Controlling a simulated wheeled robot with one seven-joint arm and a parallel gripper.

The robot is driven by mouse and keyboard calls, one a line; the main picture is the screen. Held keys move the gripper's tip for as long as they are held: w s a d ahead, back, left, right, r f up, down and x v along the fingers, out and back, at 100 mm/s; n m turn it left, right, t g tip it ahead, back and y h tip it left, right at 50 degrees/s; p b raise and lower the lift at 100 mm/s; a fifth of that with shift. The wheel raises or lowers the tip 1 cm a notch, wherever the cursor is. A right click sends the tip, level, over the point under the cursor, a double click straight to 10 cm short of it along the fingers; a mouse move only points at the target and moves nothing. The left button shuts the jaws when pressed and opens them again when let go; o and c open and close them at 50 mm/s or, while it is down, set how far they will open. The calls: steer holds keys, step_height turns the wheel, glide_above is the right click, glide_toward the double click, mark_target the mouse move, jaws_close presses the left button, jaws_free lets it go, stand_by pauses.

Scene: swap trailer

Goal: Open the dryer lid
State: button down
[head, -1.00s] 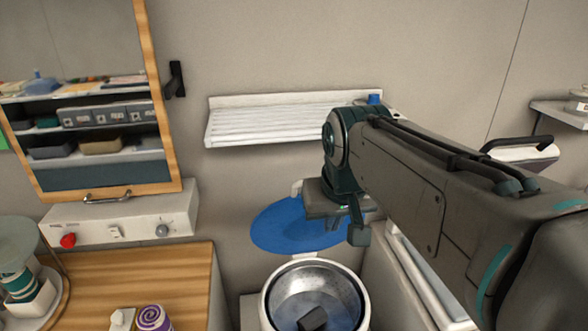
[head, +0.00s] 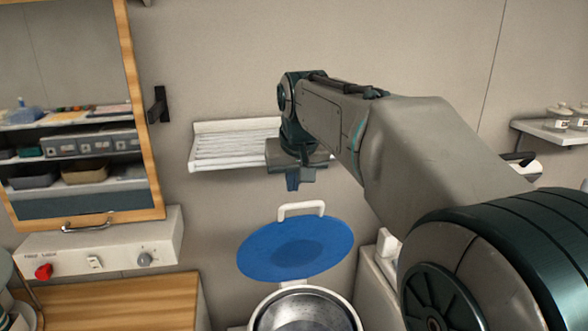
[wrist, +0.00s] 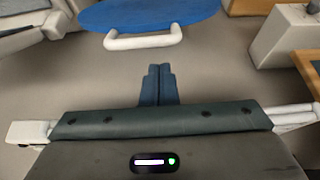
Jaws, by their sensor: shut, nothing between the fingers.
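The dryer lid is a blue disc (head: 292,249) with a white handle (head: 300,207) on its upper edge. It stands raised and tilted back against the wall, above the round metal dryer drum (head: 304,311). The drum's opening is uncovered. My gripper (head: 293,184) is above the lid, pointing down, with its fingers together and empty. In the wrist view, the lid (wrist: 150,14) and its handle (wrist: 145,42) are ahead of my shut fingers (wrist: 158,72), with a gap between them.
A white slatted wall shelf (head: 225,146) is behind my gripper. A white control box (head: 110,248) with a red knob and a wooden counter (head: 120,303) are at left. A small shelf (head: 560,130) with pots is at right.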

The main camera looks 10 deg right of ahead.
mark_target(292, 217)
steer(key=shift+x, duration=2.2)
